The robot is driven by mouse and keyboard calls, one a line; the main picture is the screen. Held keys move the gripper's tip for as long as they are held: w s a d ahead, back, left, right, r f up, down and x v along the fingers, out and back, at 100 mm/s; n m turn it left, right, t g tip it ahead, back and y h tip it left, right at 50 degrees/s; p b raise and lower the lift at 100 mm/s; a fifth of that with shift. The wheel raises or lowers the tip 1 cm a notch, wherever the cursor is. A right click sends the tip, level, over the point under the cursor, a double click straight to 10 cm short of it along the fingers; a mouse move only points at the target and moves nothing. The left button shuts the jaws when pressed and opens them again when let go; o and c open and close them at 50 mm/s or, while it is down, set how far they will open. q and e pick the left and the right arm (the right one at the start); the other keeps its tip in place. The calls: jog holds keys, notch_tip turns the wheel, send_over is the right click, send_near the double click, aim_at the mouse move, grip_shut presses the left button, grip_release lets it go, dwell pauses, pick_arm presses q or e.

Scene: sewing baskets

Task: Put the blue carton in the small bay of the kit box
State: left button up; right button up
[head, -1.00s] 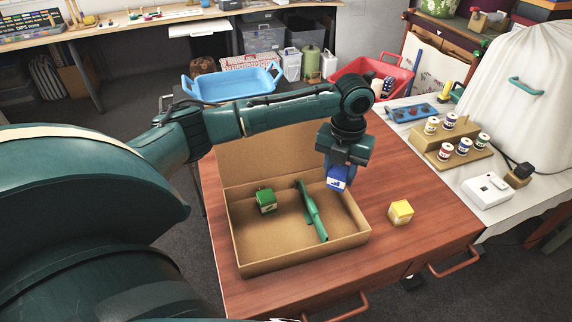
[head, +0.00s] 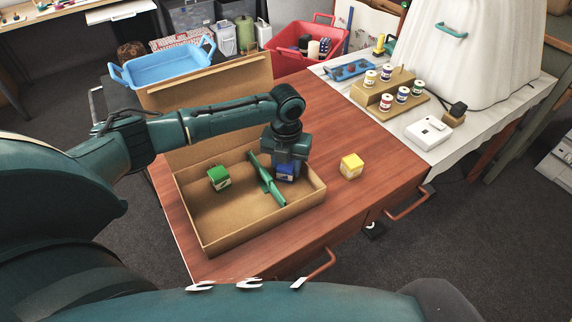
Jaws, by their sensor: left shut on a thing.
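The kit box (head: 265,228) is an open brown cardboard box on the wooden table, its lid raised at the back. A green divider (head: 264,182) splits it into a larger left bay and a smaller right bay. The blue carton (head: 287,172) is in my left gripper (head: 288,166), which points down and is shut on it. The carton is within the small right bay, just right of the divider. Whether it touches the floor I cannot tell, as the gripper covers its upper part. My right gripper is out of view.
A green carton (head: 219,178) sits in the large left bay. A yellow carton (head: 351,166) stands on the table (head: 330,218) right of the box. A blue tray (head: 163,68) and a red bin (head: 303,42) lie behind. Wooden stand with several small jars (head: 402,95) at right.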

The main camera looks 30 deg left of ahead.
pick_arm(q)
jog(key=shift+f, duration=0.15)
jog(key=o, duration=0.7)
notch_tip(320, 180, up, 12)
jog(key=shift+r, duration=0.2)
dwell(0.4)
